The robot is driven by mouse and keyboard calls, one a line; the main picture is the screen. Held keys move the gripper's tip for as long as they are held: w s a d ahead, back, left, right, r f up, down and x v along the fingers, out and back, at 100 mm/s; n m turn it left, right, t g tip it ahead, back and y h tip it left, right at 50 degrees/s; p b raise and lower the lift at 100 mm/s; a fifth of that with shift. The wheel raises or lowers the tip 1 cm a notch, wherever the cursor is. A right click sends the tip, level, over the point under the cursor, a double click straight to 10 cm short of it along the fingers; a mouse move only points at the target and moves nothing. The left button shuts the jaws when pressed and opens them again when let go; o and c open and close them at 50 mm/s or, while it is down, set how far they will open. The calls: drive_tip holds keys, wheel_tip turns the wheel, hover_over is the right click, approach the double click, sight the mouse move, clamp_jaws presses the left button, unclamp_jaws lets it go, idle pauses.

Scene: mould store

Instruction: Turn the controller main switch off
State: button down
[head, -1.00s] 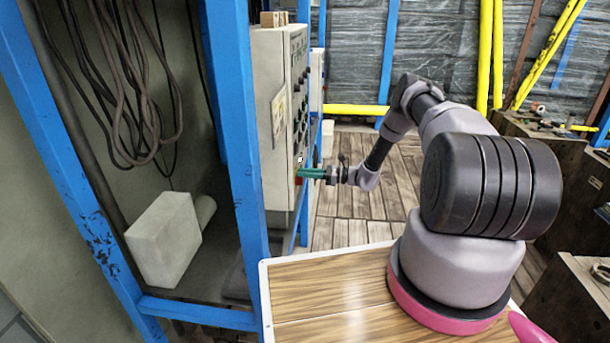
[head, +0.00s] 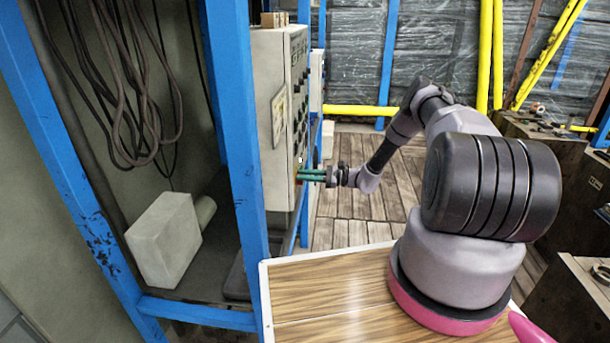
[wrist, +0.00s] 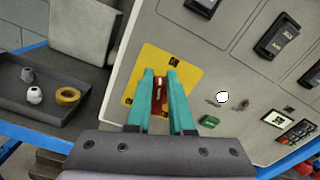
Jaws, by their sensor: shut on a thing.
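The controller cabinet (head: 277,58) is a pale grey box on a blue frame, its front covered with dark knobs and switches. In the wrist view its main switch (wrist: 159,88) is a red handle on a yellow plate (wrist: 183,58) marked "ON" at the top. My gripper (wrist: 160,76) has its green fingers on either side of the red handle and is shut on it. In the head view my gripper (head: 300,174) reaches the low front of the cabinet from the right. The fingers hide much of the handle and the plate's lower part.
Black switches (wrist: 277,36) and a green button (wrist: 208,121) sit right of the plate.

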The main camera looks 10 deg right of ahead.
sight(297, 182)
drive_tip(key=n, duration=0.2)
drive_tip(key=s+f+n, duration=0.1)
drive_tip(key=n, duration=0.1)
drive_tip(key=f+n, duration=0.1)
drive_tip(key=n, duration=0.2)
drive_tip(key=shift+s, duration=0.15)
drive_tip(key=n, duration=0.5)
drive_tip(key=shift+f, duration=0.3)
drive_tip(key=shift+n, duration=0.8)
drive_tip(key=c, duration=0.8)
unclamp_jaws()
drive_tip(key=shift+w, duration=0.2)
drive_tip(key=shift+a, duration=0.1)
drive_tip(key=shift+s+f, duration=0.1)
drive_tip(key=shift+s, duration=0.05)
